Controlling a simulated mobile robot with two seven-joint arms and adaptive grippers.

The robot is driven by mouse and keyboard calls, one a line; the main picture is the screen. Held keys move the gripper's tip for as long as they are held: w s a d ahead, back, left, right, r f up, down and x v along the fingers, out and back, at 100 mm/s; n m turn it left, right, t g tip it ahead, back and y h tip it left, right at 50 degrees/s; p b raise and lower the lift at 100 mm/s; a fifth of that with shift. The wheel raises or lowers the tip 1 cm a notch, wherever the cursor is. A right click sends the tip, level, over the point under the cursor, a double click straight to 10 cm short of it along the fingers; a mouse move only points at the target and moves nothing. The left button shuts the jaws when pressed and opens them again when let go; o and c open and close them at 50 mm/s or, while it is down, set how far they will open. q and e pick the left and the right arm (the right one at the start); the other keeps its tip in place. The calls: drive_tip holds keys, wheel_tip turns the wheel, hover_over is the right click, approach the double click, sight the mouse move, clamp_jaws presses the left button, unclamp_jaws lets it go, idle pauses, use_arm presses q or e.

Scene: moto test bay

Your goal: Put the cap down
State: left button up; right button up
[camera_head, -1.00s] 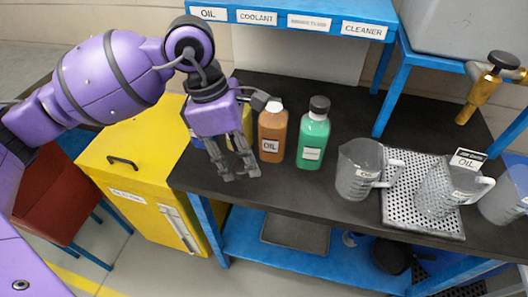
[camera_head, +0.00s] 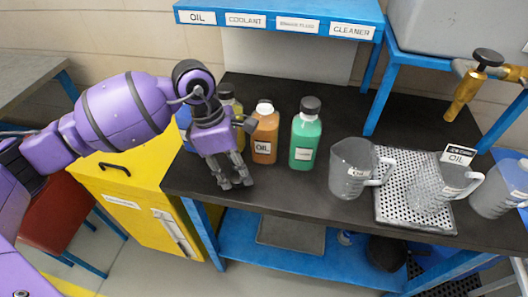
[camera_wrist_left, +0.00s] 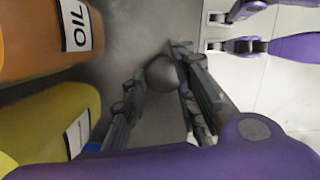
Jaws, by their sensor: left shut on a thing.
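My left gripper (camera_head: 236,184) is low over the dark bench top, in front of and left of the orange oil bottle. In the left wrist view its fingers (camera_wrist_left: 160,85) are shut on a dark grey round cap (camera_wrist_left: 162,73). The cap is hard to make out in the head view, and I cannot tell whether it touches the bench. The orange bottle (camera_head: 265,136) stands upright with a whitish top; its side also shows in the left wrist view (camera_wrist_left: 40,40). My right gripper is not in view.
A green bottle (camera_head: 304,138) with a black cap stands right of the orange one. A yellow bottle (camera_head: 238,109) is partly hidden behind my gripper. A clear jug (camera_head: 345,170) and a perforated tray (camera_head: 390,212) are further right. Bench (camera_head: 285,190) is bare before the bottles.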

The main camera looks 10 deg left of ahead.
use_arm(q)
drive_tip(key=shift+f+b, duration=0.3)
drive_tip(key=shift+f, duration=0.35)
drive_tip(key=o, duration=0.8)
drive_tip(key=shift+r, duration=0.1)
drive_tip(key=shift+r, duration=0.35)
drive_tip(key=v, duration=1.2)
drive_tip(key=shift+r, duration=0.25)
